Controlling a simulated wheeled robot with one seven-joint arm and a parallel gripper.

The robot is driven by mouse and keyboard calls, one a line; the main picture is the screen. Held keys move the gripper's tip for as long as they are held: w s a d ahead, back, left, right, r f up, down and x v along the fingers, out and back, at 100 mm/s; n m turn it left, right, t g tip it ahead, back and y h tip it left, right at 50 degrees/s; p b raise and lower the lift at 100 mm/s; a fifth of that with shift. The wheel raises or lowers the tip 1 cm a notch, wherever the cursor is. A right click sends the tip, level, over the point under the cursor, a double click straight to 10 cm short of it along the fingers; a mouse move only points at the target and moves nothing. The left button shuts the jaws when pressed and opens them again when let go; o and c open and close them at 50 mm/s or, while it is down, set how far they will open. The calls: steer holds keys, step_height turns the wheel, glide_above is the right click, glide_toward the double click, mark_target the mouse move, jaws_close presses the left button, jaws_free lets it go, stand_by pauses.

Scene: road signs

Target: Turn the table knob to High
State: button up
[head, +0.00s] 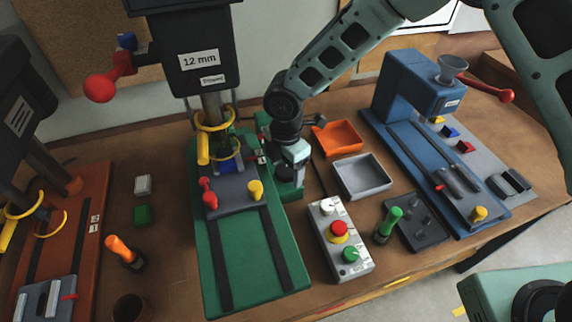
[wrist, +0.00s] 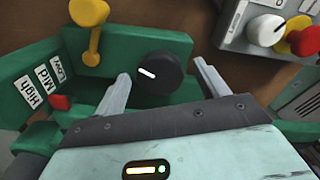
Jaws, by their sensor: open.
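The black round knob (wrist: 158,78) with a short white mark sits on the green drill press in the wrist view. The mark slants from upper left to lower right. My gripper (wrist: 162,68) is open, with one finger on each side of the knob; I cannot tell whether either touches it. White labels High (wrist: 35,93), Mid (wrist: 43,77) and Low (wrist: 61,66) stand on a green panel to the left. A small red tab (wrist: 60,102) is near them.
A yellow clamp handle (wrist: 90,30) stands close by the left finger. A grey control box (head: 340,240) with white, red and green knobs is right of the press. Orange (head: 338,137) and grey (head: 362,175) trays lie right of my gripper.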

steer(key=c, duration=1)
steer(key=shift+o, duration=0.2)
steer(key=m+b, duration=0.4)
steer(key=m, duration=0.1)
steer(key=shift+f+m, duration=0.1)
steer(key=shift+m, duration=0.3)
steer(key=m+b, duration=0.2)
steer(key=m, duration=0.1)
steer(key=shift+m+b, duration=0.85)
steer(key=shift+m, duration=1.25)
steer(key=shift+r, duration=0.2)
